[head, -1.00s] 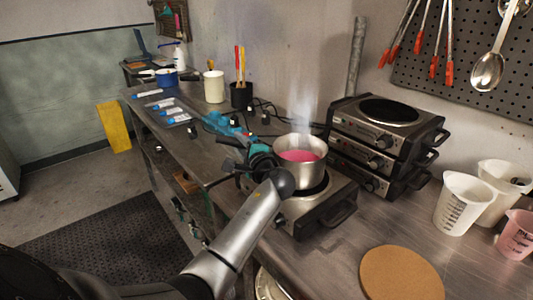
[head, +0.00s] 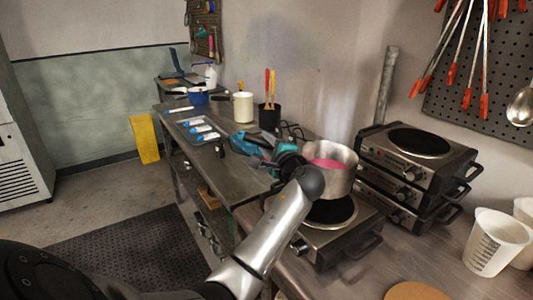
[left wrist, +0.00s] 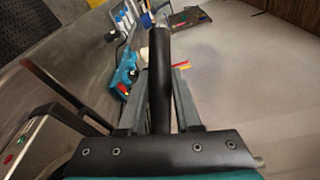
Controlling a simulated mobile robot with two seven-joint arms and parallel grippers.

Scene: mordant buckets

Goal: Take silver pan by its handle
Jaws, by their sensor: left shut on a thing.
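The silver pan (head: 337,178) holds pink liquid and hangs roughly level above the dark plate of the front hot plate (head: 328,213), with a gap visible below it. My left gripper (head: 285,160) is at the pan's left side, partly hidden by my own arm. In the left wrist view my left gripper (left wrist: 158,105) is shut on the black pan handle (left wrist: 160,75), which runs between its two fingers. The pan's bowl is out of that view. My right gripper is not in view.
Stacked hot plates (head: 415,165) stand behind right of the pan. A white measuring beaker (head: 494,243) and a round cork mat (head: 412,291) are at the right. A black cup (head: 269,118), a cream container (head: 243,107) and a blue pot (head: 198,96) stand further back.

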